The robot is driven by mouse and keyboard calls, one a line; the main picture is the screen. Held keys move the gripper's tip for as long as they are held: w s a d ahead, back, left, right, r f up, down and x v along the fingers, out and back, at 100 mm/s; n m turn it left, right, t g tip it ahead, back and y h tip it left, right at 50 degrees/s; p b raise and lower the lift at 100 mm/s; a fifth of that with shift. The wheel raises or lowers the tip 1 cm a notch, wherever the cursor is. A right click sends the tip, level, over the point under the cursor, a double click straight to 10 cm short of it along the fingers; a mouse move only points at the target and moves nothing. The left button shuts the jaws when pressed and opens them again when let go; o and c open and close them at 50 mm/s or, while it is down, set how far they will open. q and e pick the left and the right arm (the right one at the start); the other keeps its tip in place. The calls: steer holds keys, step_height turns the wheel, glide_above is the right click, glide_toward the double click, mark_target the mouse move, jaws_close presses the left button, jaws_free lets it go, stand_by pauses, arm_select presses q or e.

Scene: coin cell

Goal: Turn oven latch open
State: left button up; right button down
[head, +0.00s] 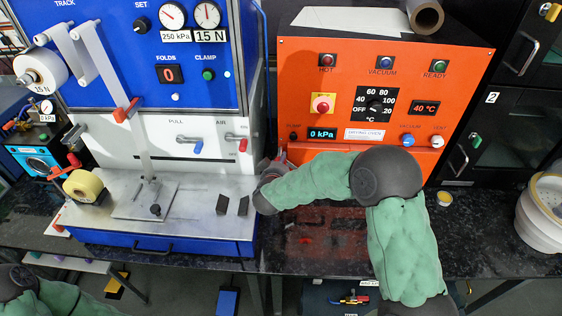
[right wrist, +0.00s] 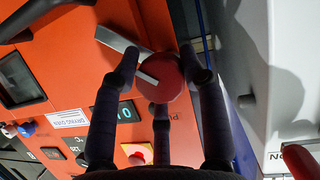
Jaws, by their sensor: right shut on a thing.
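The orange vacuum oven (head: 300,80) stands at the back, right of centre. My right arm reaches across its front, and my right gripper (head: 272,168) is at the oven's lower left edge, largely hidden by the wrist. In the right wrist view my right gripper (right wrist: 165,82) has its dark fingers closed around the oven latch (right wrist: 160,77), a round red knob with a silver lever (right wrist: 120,40) pointing to the upper left. The oven door is mostly hidden behind my arm in the head view. My left arm shows only at the bottom left; its gripper is out of view.
A blue and white press machine (head: 130,215) stands left of the oven, with a narrow gap between them. A white bucket (head: 540,225) stands at the right. The dark counter (head: 480,240) between is mostly clear.

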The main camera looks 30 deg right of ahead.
steer(key=shift+f+m+y+b, duration=0.25)
steer(key=shift+m+y+b, duration=0.1)
steer(key=shift+m+y, duration=0.2)
steer(key=shift+f+m+t+y+b, duration=0.1)
steer(key=shift+m+t+y+b, duration=0.25)
steer(key=shift+m+t+b, duration=0.25)
steer(key=m+t+y+b, duration=0.1)
steer(key=m+b, duration=0.1)
steer(key=b, duration=0.3)
steer(key=shift+m, duration=0.35)
steer(key=shift+a+m+t+y+b, duration=0.1)
steer(key=shift+m+t+y+b, duration=0.35)
steer(key=shift+b, duration=0.8)
steer(key=shift+r+m, duration=0.2)
steer(key=shift+m, duration=0.05)
steer(key=c, duration=0.7)
jaws_free()
steer(key=shift+c, duration=0.2)
steer(key=shift+r, duration=0.1)
